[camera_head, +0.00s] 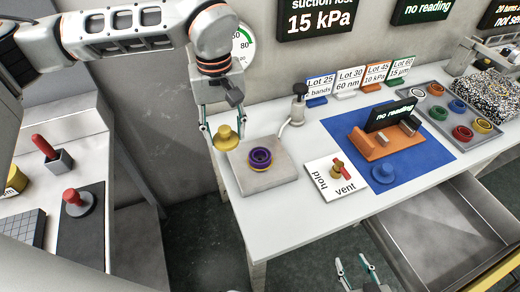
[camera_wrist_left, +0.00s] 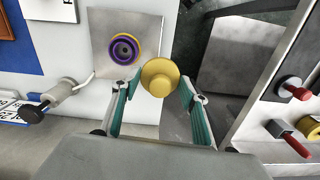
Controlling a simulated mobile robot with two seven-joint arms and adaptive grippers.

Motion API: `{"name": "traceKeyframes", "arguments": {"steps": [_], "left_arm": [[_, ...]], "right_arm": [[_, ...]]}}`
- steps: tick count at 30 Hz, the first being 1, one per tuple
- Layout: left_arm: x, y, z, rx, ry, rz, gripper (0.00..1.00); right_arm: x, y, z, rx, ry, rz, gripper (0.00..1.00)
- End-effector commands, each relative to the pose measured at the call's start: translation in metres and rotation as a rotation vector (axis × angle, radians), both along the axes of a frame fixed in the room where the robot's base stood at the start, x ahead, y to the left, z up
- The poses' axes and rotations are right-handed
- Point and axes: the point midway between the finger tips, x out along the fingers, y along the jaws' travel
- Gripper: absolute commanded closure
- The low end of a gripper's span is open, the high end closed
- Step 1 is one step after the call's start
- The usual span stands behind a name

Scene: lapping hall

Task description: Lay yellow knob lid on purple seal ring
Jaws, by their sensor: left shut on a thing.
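The yellow knob lid (camera_head: 225,141) is between the fingers of my left gripper (camera_head: 222,128), which is shut on it. The left wrist view also shows the lid (camera_wrist_left: 160,77) between the teal fingertips. The purple seal ring (camera_head: 260,155) lies on a grey square plate (camera_head: 247,180), with a yellow rim showing around it. In the head view the lid is left of the ring and apart from it. The ring also shows uncovered in the left wrist view (camera_wrist_left: 115,51). My right gripper (camera_head: 353,264) is open and empty in front of the table.
A hold/vent valve card (camera_head: 338,181) lies to the right. Further right are a blue mat (camera_head: 428,168) with an orange stand (camera_head: 372,148) and a tray of coloured rings. An open drawer (camera_head: 440,220) juts out below.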

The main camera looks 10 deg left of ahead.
Motion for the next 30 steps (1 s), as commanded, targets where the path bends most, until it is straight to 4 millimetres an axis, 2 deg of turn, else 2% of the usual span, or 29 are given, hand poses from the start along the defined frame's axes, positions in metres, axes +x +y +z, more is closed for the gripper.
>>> {"name": "traceKeyframes", "arguments": {"steps": [1, 6, 10, 14, 17, 19, 30], "left_arm": [[0.011, -0.014, 0.026, 0.002, -0.011, 0.08, 0.86], [0.027, -0.049, 0.083, 0.008, -0.009, 0.358, 0.86], [0.032, -0.066, 0.113, 0.009, -0.01, 0.499, 0.86], [0.033, -0.075, 0.126, 0.011, -0.009, 0.574, 0.86], [0.033, -0.077, 0.12, 0.013, -0.006, 0.593, 0.86], [0.033, -0.077, 0.106, 0.014, -0.004, 0.596, 0.86], [0.032, -0.077, 0.017, 0.012, -0.004, 0.593, 0.86]], "right_arm": [[0.0, 0.0, 0.005, 0.0, -0.001, 0.001, 0.6], [-0.001, 0.0, 0.009, -0.001, 0.0, 0.001, 0.6], [-0.002, -0.001, 0.01, -0.002, 0.001, 0.001, 0.6], [-0.002, -0.001, 0.01, -0.003, 0.003, 0.001, 0.6], [-0.002, -0.001, 0.009, -0.003, 0.003, 0.001, 0.6], [-0.002, -0.001, 0.008, -0.003, 0.003, 0.001, 0.6], [-0.001, -0.001, 0.007, -0.003, 0.002, 0.001, 0.6]]}}
